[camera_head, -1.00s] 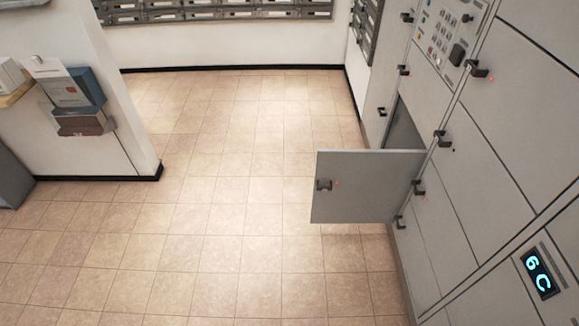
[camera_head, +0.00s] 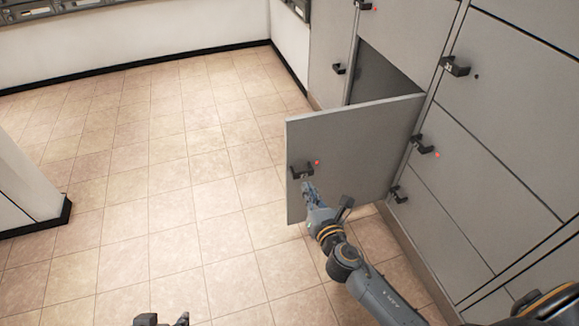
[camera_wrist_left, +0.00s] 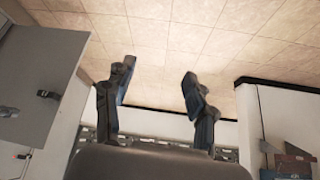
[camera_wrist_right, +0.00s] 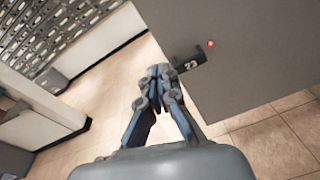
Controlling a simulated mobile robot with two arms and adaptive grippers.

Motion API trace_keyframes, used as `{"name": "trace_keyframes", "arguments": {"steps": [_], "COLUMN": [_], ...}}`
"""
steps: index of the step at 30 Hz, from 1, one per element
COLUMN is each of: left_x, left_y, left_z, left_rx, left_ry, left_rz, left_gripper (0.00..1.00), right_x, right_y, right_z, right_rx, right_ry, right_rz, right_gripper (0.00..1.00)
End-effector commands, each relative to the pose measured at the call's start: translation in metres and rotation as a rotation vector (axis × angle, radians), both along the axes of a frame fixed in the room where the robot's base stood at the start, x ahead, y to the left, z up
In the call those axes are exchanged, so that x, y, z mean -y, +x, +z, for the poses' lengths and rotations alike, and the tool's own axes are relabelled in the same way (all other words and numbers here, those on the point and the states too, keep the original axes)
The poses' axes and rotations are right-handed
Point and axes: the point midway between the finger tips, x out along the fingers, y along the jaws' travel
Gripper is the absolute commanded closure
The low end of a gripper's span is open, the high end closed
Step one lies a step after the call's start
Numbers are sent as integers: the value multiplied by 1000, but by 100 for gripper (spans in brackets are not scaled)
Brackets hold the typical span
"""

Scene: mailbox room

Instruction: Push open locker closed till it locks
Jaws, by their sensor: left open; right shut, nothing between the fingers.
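The open locker door (camera_head: 352,140) is a flat grey panel with a black handle (camera_head: 302,172) and a small red light. It stands swung out from the dark locker opening (camera_head: 372,78). My right gripper (camera_head: 308,190) is shut and empty, just below the handle in the head view. In the right wrist view its closed fingers (camera_wrist_right: 158,72) are beside the handle (camera_wrist_right: 190,63) and door (camera_wrist_right: 250,50); I cannot tell if they touch. My left gripper (camera_head: 162,320) is open and empty at the bottom edge, away from the door. The left wrist view shows its spread fingers (camera_wrist_left: 155,100).
A wall of shut grey lockers (camera_head: 510,80) with black handles stands on the right. The tiled floor (camera_head: 170,190) is clear. A white wall end (camera_head: 25,190) with black skirting juts in at the left. Mailboxes (camera_wrist_right: 50,40) line the far wall.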

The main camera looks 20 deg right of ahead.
Motion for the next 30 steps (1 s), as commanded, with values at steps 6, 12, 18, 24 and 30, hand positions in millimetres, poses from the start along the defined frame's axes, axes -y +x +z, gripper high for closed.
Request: {"name": "trace_keyframes", "arguments": {"steps": [6, 12, 18, 24, 30], "left_x": [-1, 0, 6, 16, 25], "left_y": [-6, -3, 14, 42, 63], "left_z": [17, 24, 31, 50, 73], "left_rx": [42, 63, 153, 321, 472], "left_ry": [-6, -10, -30, -67, -102], "left_rz": [1, 0, -7, -19, -30], "left_gripper": [44, 44, 44, 44, 44], "right_x": [-7, -8, -9, -10, -11], "right_y": [6, 26, 68, 111, 135], "right_z": [31, 37, 35, 35, 34], "right_rx": [130, 142, 140, 139, 137], "right_ry": [-203, -222, -219, -217, -216], "right_rz": [28, 29, 29, 29, 29], "right_gripper": [100, 100, 100, 100, 100]}}
